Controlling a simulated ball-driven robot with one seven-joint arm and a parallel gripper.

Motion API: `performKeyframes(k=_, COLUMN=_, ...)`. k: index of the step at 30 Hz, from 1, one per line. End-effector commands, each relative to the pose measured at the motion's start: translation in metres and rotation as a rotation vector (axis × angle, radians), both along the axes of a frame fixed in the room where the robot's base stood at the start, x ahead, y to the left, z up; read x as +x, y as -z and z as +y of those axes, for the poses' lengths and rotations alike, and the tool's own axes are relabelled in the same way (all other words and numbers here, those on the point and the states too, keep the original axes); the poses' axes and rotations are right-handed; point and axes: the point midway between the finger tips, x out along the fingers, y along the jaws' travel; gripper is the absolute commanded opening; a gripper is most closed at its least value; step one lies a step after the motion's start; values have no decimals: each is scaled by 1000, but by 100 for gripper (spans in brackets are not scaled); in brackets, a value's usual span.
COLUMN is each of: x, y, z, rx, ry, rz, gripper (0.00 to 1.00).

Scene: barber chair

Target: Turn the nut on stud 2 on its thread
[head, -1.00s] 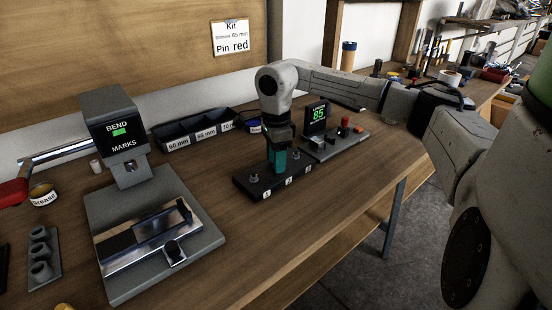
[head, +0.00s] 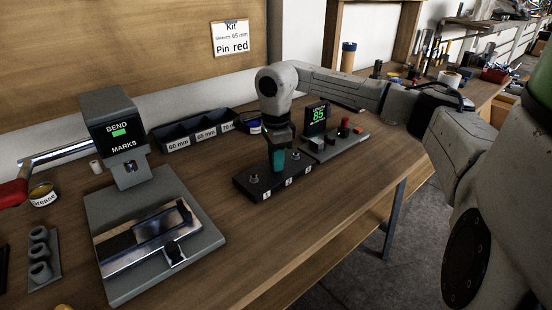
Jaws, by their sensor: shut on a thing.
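The black stud plate (head: 250,191) lies on the bench with number labels along its front edge. Stud 1 (head: 254,178) with its metal nut shows at the left end, and stud 3 (head: 296,155) at the right end. My gripper (head: 278,169) points straight down over the middle position, stud 2. Its teal lower end reaches almost to the plate. It is shut on the nut at stud 2; the fingers hide that nut and its stud.
A display reading 85 (head: 318,115) stands on a grey base right behind the plate. Open bench top lies in front of the plate.

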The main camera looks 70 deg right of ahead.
Motion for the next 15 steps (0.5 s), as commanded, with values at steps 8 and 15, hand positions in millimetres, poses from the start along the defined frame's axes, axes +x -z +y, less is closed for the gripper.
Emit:
performKeyframes(k=8, x=0, y=-1, z=-1, rx=-1, ry=78, rz=0, gripper=0)
performKeyframes(k=15, x=0, y=-1, z=-1, rx=-2, ry=253, rz=1, gripper=0)
